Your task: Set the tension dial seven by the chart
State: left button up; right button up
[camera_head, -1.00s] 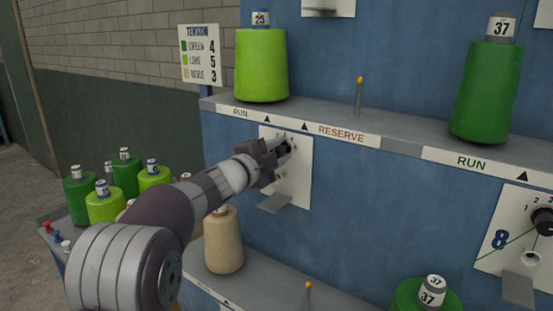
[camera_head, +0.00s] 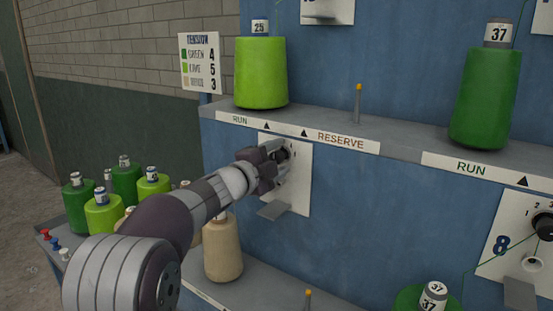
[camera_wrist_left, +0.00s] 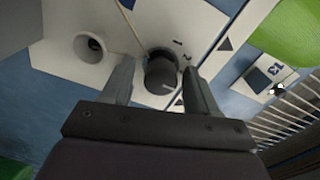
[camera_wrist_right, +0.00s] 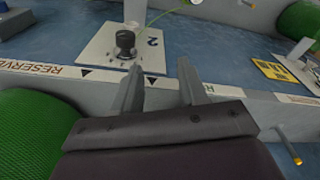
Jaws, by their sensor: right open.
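The tension chart (camera_head: 200,62) on the wall reads green 4, lime 5, and 3 on a blurred last line. My left gripper (camera_head: 277,160) is at a white dial plate (camera_head: 298,185) under the lime cone (camera_head: 261,75) labelled 25. In the left wrist view its fingers (camera_wrist_left: 160,72) are apart, one on each side of a black dial (camera_wrist_left: 160,72), with gaps visible. The plate's number is hidden in the head view. My right gripper (camera_wrist_right: 158,75) is open and empty. Ahead of it are a plate marked 2 (camera_wrist_right: 145,50) and its black dial (camera_wrist_right: 125,42).
A dark green cone (camera_head: 485,100) stands on the shelf at right, above the plate marked 8 (camera_head: 500,243). A beige cone (camera_head: 223,250) stands below my left arm. Several green and lime cones (camera_head: 103,213) crowd the lower left. A bare peg (camera_head: 358,103) rises from the shelf.

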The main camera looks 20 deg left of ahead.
pick_arm(q)
jog(key=shift+s+a, duration=0.1)
jog(key=b+v, duration=0.1)
jog(key=v, duration=1.1)
jog(key=shift+s+b, duration=0.25)
jog(key=shift+b, duration=0.05)
jog(key=s+a+f+n+g+y+p, duration=0.25)
jog(key=a+f+n+y, duration=0.2)
jog(key=f+n, duration=0.25)
jog(key=s+a+f+n+g+y+p, duration=0.1)
jog(key=s+a+f+n+g+y, duration=0.1)
jog(key=a+f+n+g+y, duration=0.45)
jog(key=s+d+f+n+g+h+p, duration=0.2)
jog(key=s+d+f+g+p, duration=0.1)
jog(key=s+d+f, duration=0.2)
jog(key=s+d+f+n+g+h+p, duration=0.2)
jog(key=s+d+f, duration=0.3)
jog(key=s+d, duration=0.5)
jog(key=s+n+g+p, duration=0.1)
jog(key=s, duration=0.2)
jog(key=shift+s+d+f+g+h+p, duration=0.15)
jog(key=shift+s+g+h+p, duration=0.15)
jog(key=shift+h, duration=0.1)
